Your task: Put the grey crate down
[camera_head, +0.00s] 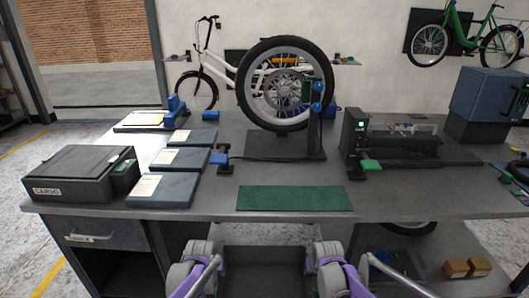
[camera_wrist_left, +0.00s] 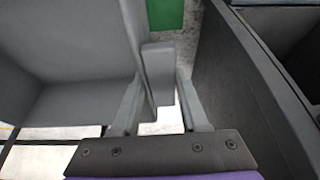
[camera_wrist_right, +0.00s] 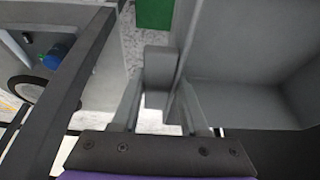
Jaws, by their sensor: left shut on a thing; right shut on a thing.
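The grey crate (camera_head: 263,262) is at the bottom centre of the head view, in front of the bench and between my two grippers. Its inside shows dark and looks empty; its lower part is cut off. My left gripper (camera_head: 208,252) is shut on its left side; in the left wrist view a grey tab (camera_wrist_left: 158,75) of the crate sits between the fingers. My right gripper (camera_head: 322,252) is shut on its right side; the right wrist view shows a similar tab (camera_wrist_right: 158,75) between the fingers. What lies under the crate is hidden.
A green mat (camera_head: 291,198) lies bare at the bench's (camera_head: 345,206) front edge. A black case (camera_head: 80,174) and several grey-blue boxes (camera_head: 163,190) are to its left. A wheel in a stand (camera_head: 286,85) rises behind it. A black machine (camera_head: 400,148) stands right. Bare floor shows between crate and bench.

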